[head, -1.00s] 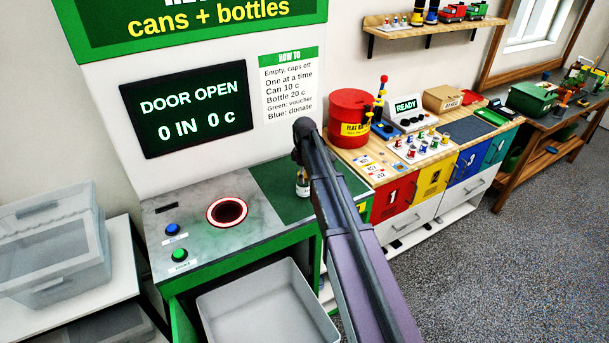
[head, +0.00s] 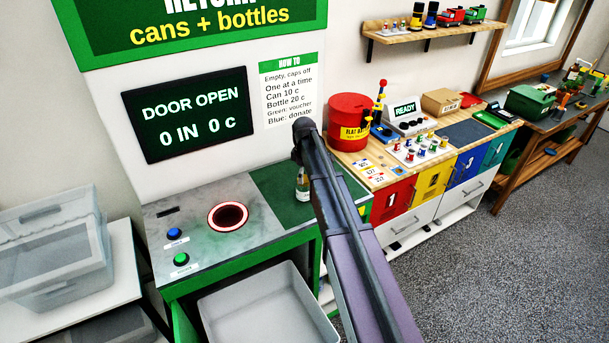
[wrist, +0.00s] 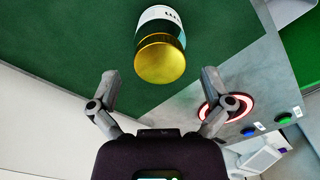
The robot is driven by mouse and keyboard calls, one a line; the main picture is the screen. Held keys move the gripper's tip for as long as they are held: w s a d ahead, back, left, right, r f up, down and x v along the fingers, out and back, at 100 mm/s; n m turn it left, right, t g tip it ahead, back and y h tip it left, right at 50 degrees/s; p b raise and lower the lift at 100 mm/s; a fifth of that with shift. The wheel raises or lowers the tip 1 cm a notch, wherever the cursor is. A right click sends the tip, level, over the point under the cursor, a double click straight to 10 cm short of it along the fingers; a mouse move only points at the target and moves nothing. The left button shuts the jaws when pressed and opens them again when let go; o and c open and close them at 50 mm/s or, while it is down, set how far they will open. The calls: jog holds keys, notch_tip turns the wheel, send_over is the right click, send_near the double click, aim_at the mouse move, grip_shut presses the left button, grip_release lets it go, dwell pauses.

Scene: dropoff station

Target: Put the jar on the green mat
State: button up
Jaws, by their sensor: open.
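The jar (wrist: 161,60), with a gold lid and a white and dark label, is over the green mat (wrist: 70,40) in the wrist view. In the head view the jar (head: 302,186) appears upright on the green mat (head: 272,184), partly hidden by my arm. My gripper (wrist: 159,78) is open, its two fingers spread apart to either side of the lid's near edge. I see no finger touching the jar. The gripper's fingers are hidden behind my arm in the head view.
Left of the mat is a grey counter with a red-ringed round opening (head: 228,216), a blue button (head: 174,234) and a green button (head: 181,259). A grey bin (head: 265,310) sits below. A red drum (head: 349,121) stands on the wooden cabinet at right.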

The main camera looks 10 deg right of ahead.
notch_tip(320, 180, up, 10)
jog(key=p, duration=0.9)
jog(key=shift+p, duration=0.3)
dwell(0.4)
jog(key=s+m, duration=1.2)
jog(key=s, duration=1.7)
jog(key=shift+m, duration=0.3)
jog(key=shift+s+f, duration=0.1)
notch_tip(320, 180, down, 16)
jog(key=b, duration=1.6)
jog(key=shift+f+b, duration=0.15)
jog(key=shift+b, duration=0.2)
